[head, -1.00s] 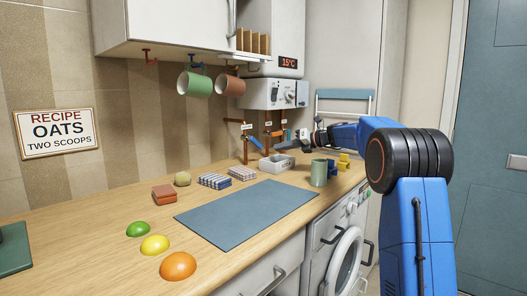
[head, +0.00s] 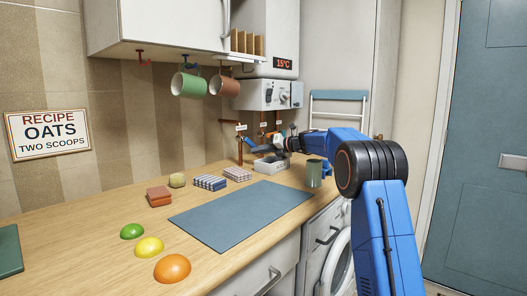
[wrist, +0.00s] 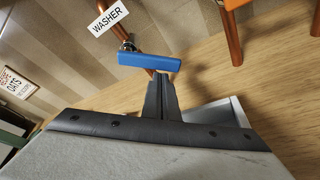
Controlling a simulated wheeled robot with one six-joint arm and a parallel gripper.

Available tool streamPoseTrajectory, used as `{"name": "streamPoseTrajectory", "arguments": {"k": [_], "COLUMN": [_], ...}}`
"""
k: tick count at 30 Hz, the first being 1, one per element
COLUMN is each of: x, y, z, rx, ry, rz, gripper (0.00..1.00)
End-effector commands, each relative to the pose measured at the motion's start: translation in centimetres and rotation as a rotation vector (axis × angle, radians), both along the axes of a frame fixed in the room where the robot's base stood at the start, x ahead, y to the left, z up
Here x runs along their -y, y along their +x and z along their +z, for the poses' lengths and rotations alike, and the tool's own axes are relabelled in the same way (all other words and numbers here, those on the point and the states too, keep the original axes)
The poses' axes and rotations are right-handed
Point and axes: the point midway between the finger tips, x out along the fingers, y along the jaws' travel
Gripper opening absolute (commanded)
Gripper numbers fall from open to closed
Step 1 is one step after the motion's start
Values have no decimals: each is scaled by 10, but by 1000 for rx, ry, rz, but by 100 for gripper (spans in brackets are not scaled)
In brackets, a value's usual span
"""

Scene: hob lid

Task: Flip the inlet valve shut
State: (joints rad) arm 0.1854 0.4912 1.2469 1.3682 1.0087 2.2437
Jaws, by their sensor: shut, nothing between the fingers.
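A valve with a blue lever (wrist: 150,61) sits on a copper pipe beside a tag (wrist: 109,16) reading WASHER. The lever lies across the pipe in the wrist view. My gripper (wrist: 160,82) is shut and empty, its fingertips right at the lever's near side; I cannot tell whether they touch. In the head view my gripper (head: 268,146) is at the pipes under the white boiler (head: 268,94), and it partly hides the valves. An orange lever (wrist: 233,4) on another pipe is cut off at the top right of the wrist view.
A light grey tray (wrist: 222,112) lies below my gripper. A green mug (head: 314,173) stands right of it on the worktop. Two mugs hang from the cupboard above. A blue-grey mat (head: 238,215) lies on the worktop's front.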

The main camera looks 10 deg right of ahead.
Motion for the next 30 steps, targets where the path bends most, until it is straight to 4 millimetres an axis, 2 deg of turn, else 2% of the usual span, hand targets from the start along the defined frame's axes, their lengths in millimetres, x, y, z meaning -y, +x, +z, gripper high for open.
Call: {"name": "streamPoseTrajectory", "arguments": {"k": [30], "x": [1], "y": [5], "z": [3], "rx": [59], "ry": [-79], "rz": [0], "gripper": [0]}}
